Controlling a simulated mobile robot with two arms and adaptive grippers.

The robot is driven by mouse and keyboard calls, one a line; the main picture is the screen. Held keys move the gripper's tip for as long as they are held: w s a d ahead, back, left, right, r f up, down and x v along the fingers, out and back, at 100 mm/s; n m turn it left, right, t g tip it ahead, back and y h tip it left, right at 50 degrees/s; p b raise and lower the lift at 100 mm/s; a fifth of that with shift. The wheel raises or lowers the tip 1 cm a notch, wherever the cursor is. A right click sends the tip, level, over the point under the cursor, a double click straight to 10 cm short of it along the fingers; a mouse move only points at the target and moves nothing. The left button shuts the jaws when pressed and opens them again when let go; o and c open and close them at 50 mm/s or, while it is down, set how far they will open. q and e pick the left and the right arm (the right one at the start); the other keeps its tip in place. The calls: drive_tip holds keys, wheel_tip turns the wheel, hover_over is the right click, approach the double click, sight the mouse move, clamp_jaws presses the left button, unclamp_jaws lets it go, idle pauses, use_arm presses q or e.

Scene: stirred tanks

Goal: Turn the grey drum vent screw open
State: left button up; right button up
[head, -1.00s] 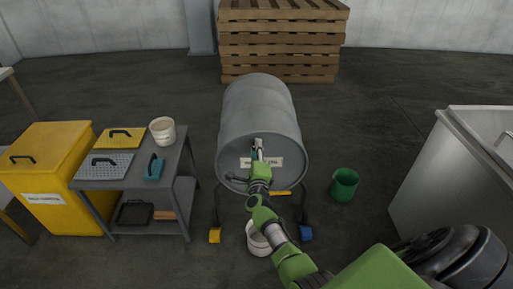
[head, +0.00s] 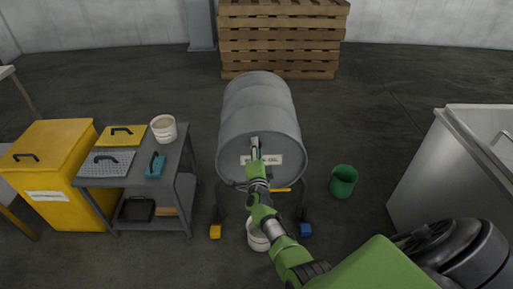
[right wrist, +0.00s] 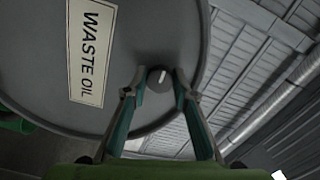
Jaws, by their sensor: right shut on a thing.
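The grey drum (head: 262,105) lies on its side on a low cradle, its round end facing me, with a label that reads "WASTE OIL" in the right wrist view (right wrist: 93,50). The vent screw (right wrist: 159,77) is a small dark round knob with a pale line across it, near the rim of the drum's end. My right gripper (right wrist: 159,86) is shut on the vent screw, one finger on each side. In the head view my right gripper (head: 255,150) is at the drum's end and hides the screw. My left gripper is not in view.
A white bucket (head: 258,236) stands below the drum, partly behind my right arm. A green bucket (head: 343,181) stands to the right. A grey cart (head: 128,181) and a yellow bin (head: 60,160) stand left. A pale metal tank (head: 450,160) stands right. Wooden pallets (head: 280,40) are stacked behind.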

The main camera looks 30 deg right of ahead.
drive_tip(key=shift+f, duration=0.15)
drive_tip(key=o, duration=1.1)
drive_tip(key=shift+s+a, duration=0.1)
drive_tip(key=v, duration=0.7)
drive_tip(key=shift+s+a, duration=0.1)
drive_tip(key=shift+s, duration=0.05)
